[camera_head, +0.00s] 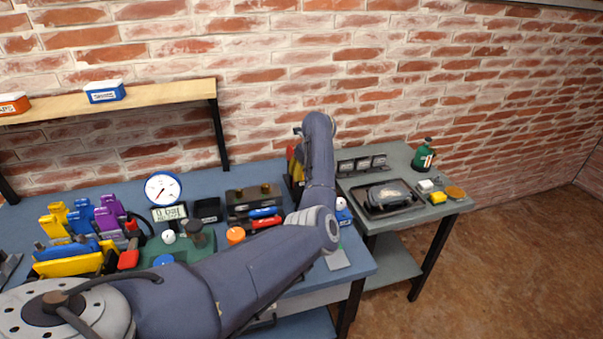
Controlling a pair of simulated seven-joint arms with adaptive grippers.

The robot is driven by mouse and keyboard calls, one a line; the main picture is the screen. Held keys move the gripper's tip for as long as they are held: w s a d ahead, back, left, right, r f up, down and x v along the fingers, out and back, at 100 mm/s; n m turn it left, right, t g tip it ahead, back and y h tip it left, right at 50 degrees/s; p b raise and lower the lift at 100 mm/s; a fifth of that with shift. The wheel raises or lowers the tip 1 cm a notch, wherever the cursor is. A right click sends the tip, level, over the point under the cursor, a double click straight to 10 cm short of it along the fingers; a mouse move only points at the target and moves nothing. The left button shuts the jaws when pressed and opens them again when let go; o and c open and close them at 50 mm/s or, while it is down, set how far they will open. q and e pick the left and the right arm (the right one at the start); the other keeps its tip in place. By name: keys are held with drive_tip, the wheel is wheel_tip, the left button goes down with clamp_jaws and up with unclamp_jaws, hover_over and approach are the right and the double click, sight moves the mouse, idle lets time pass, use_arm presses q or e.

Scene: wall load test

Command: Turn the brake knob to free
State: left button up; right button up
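No knob with a readable brake or free label shows, so I cannot tell which one is the brake knob. On the blue bench (255,176) stand an orange round knob (235,235), a dark knob (195,231) with a green base, a white ball-topped part (168,237) and a blue round part (163,259). My arm crosses from the lower left over the bench's front and bends up at its right end. My other gripper is out of the picture.
A round white gauge (163,188) stands above a small display (169,213). A wooden shelf (160,94) holds bins above. A grey side table (405,160) carries a dark tray (371,209) and a green bottle (424,155).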

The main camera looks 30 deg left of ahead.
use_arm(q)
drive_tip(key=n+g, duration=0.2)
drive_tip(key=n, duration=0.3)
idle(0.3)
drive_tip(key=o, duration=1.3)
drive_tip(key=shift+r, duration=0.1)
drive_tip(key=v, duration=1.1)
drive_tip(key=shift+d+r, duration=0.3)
